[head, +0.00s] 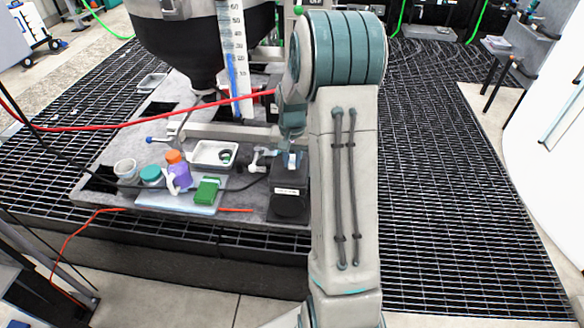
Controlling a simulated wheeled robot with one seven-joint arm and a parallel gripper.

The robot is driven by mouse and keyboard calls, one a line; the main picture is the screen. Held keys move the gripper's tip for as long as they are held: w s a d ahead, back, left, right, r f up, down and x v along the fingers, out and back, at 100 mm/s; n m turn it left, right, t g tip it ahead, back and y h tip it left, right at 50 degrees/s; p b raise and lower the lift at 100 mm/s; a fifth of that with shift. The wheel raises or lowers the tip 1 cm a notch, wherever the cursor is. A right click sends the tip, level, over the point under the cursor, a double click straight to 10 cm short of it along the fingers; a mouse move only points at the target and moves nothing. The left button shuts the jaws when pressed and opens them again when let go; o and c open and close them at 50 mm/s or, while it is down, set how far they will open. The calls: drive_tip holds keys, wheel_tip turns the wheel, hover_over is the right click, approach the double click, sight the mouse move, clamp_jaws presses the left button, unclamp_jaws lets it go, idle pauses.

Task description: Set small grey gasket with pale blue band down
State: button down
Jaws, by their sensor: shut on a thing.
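My gripper (291,153) hangs from the teal wrist, pointing down over a black box with a white label (289,203). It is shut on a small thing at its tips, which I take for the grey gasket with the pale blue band. The gasket is too small and too covered to make out clearly. I cannot tell whether it touches the box top.
Left of the box, a white tray (196,163) holds a small dark round part. Near it are a purple bottle with an orange cap (180,174), a teal-lidded jar (151,176), a white cup (126,169) and a green block (207,190). A large dark hopper (195,50) stands behind.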

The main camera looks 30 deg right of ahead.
sight(292, 163)
drive_tip(key=shift+f+p, duration=0.3)
drive_tip(key=shift+f, duration=1.7)
drive_tip(key=shift+f, duration=0.2)
drive_tip(key=c, duration=1.3)
unclamp_jaws()
drive_tip(key=shift+r, duration=0.1)
